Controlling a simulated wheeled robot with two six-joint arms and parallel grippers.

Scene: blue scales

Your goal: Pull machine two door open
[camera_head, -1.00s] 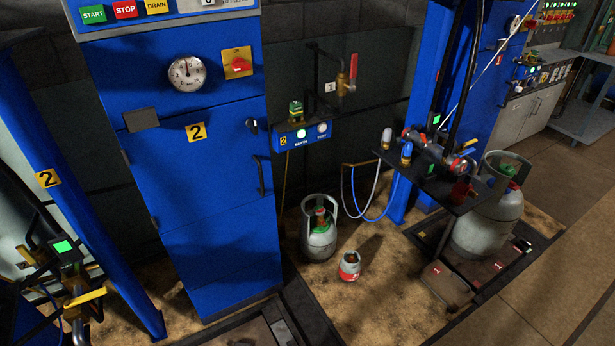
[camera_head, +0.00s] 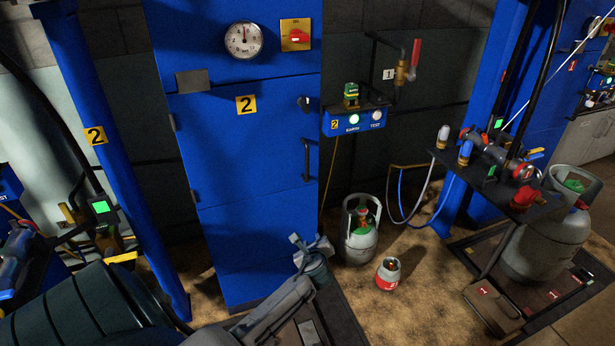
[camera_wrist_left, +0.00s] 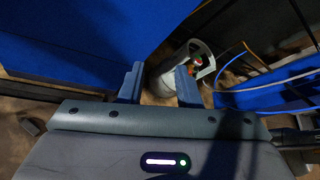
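The blue machine two door (camera_head: 245,150), under a yellow "2" label (camera_head: 246,105), stands in the middle of the head view and looks closed. Its black upright handle (camera_head: 307,160) is at its right edge, with a dark knob (camera_head: 305,103) above. My left gripper (camera_head: 311,243) is below the handle, in front of the lower blue panel (camera_head: 245,240), touching nothing that I can see. In the left wrist view its two fingers (camera_wrist_left: 160,85) are apart with nothing between them. My right gripper is not in view.
A grey gas cylinder (camera_head: 358,245) and a small red-and-white canister (camera_head: 388,275) stand on the floor right of my left gripper. A blue control box (camera_head: 355,121) is on the wall right of the door. A blue post (camera_head: 110,160) stands at left.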

